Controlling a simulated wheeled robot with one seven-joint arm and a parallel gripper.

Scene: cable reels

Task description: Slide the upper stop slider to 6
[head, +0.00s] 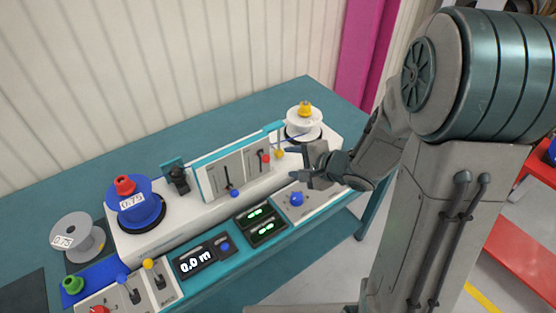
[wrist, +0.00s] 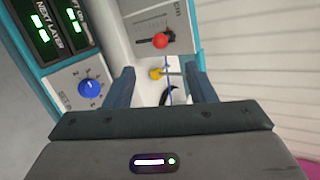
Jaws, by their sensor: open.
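An upright white panel (head: 218,176) with a teal frame carries two sliders. I cannot read which is the upper stop. In the wrist view the red knob (wrist: 160,40) sits at its tick scale, whose numbers are too small to read. My gripper (head: 293,166) is open and empty, just right of the panel. In the wrist view its fingers (wrist: 161,82) point towards the panel and are apart from the red knob. A yellow knob (wrist: 155,73) shows between the fingers.
A white reel (head: 304,124) stands behind my gripper, and a blue reel (head: 134,204) is at the left. A blue dial (head: 296,199) and green displays (head: 262,224) lie in front. A thin blue cable (wrist: 168,68) runs near the fingers.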

